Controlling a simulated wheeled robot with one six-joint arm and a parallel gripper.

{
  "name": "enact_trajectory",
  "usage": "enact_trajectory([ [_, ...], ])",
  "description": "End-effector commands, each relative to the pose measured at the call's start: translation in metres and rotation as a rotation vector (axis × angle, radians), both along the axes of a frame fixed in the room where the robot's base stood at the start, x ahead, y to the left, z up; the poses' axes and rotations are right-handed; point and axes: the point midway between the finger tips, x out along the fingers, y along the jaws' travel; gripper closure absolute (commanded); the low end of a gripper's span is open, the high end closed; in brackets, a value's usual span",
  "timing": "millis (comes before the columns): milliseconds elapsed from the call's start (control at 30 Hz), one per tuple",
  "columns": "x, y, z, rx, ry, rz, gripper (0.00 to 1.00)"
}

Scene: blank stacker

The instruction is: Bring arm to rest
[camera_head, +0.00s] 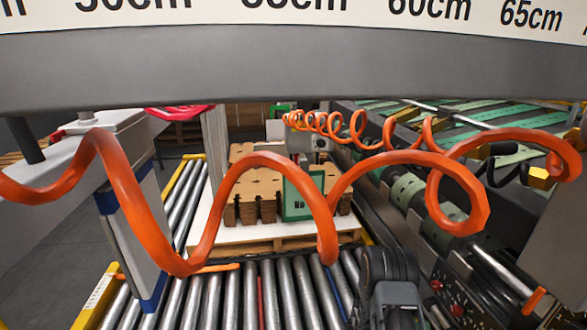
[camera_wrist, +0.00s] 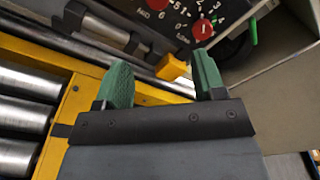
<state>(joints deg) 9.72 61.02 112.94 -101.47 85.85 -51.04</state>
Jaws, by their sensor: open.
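My gripper (camera_wrist: 163,85) shows in the wrist view with two green finger pads standing apart. Nothing is between them at the tips; a small yellow block or knob lies behind the gap. The gripper hangs over the yellow frame (camera_wrist: 58,103) at the edge of the roller conveyor, facing a dark panel with red dials (camera_wrist: 203,29). In the head view my dark arm (camera_head: 388,285) shows at the lower middle right, above the rollers. The gripper's fingers cannot be made out in that view.
A stack of brown cardboard blanks (camera_head: 255,205) sits on a pallet beyond the rollers (camera_head: 210,300), with a green part (camera_head: 298,196) against it. An orange coiled hose (camera_head: 255,160) crosses the head view. Machinery with green strips (camera_head: 405,190) lines the right. A grey bar spans the top.

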Motion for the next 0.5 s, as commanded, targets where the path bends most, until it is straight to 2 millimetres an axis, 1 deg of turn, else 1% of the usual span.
enact_trajectory([
  [33, -0.015, 0.001, -0.008, 0.038, -0.041, -0.063, 0.37],
  [100, -0.041, 0.005, -0.016, 0.092, -0.12, -0.185, 0.37],
  [167, -0.059, 0.011, -0.01, 0.131, -0.226, -0.305, 0.37],
  [200, -0.07, 0.016, 0.0, 0.155, -0.308, -0.39, 0.37],
  [267, -0.083, 0.028, 0.02, 0.187, -0.447, -0.521, 0.37],
  [300, -0.09, 0.037, 0.035, 0.208, -0.545, -0.61, 0.37],
  [367, -0.099, 0.053, 0.058, 0.238, -0.697, -0.742, 0.37],
  [400, -0.104, 0.065, 0.074, 0.258, -0.795, -0.827, 0.37],
  [467, -0.108, 0.084, 0.1, 0.289, -0.946, -0.954, 0.37],
  [500, -0.11, 0.097, 0.117, 0.312, -1.044, -1.039, 0.37],
])
